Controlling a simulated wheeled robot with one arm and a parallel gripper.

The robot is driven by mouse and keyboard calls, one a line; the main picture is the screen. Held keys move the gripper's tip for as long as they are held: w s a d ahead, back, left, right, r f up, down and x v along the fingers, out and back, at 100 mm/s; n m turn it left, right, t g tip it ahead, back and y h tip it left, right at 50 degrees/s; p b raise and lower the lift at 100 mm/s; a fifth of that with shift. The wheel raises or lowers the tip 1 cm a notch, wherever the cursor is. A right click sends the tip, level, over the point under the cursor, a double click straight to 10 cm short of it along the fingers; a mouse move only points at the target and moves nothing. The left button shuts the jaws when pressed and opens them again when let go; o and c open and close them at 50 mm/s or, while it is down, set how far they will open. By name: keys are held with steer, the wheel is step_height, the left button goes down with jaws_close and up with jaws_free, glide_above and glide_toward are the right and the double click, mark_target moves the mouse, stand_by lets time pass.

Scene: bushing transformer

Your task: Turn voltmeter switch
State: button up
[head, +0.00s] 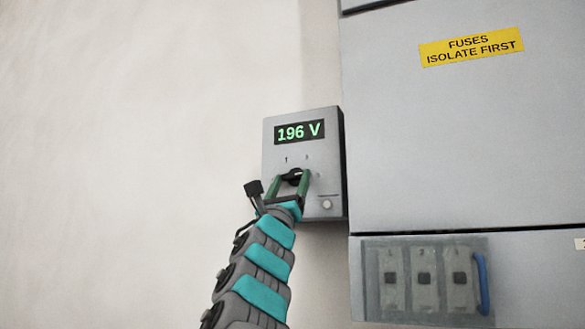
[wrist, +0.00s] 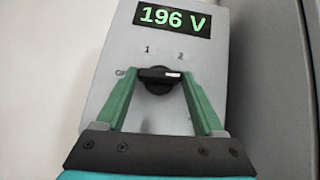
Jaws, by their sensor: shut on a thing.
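The voltmeter (head: 330,155) is a grey box on the wall with a green display (head: 299,132) reading "196 V"; the display also shows in the wrist view (wrist: 171,19). Below the display is a black rotary switch (wrist: 158,79) with a white mark at the right end of its bar. The bar lies about level. Labels "1" and "2" show above it; other marks at its sides are partly hidden. My gripper (wrist: 158,77) has its green fingers on either side of the switch bar, shut on its ends; it also shows in the head view (head: 290,180).
A large grey cabinet (head: 450,140) stands close to the right of the voltmeter. Its yellow label (head: 471,46) reads "FUSES ISOLATE FIRST". A fuse panel (head: 425,280) with a blue handle (head: 482,284) is at lower right. The wall at left is bare.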

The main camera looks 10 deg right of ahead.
steer(key=m+h, duration=0.1)
steer(key=m+g+h, duration=0.1)
steer(key=shift+a+r+m, duration=0.1)
steer(key=shift+a+m, duration=0.1)
steer(key=shift+m, duration=0.1)
steer(key=shift+m+g+h, duration=0.4)
steer(key=o, duration=1.4)
steer(key=shift+f, duration=0.2)
steer(key=shift+b+v, duration=1.25)
steer(key=shift+v, duration=2.6)
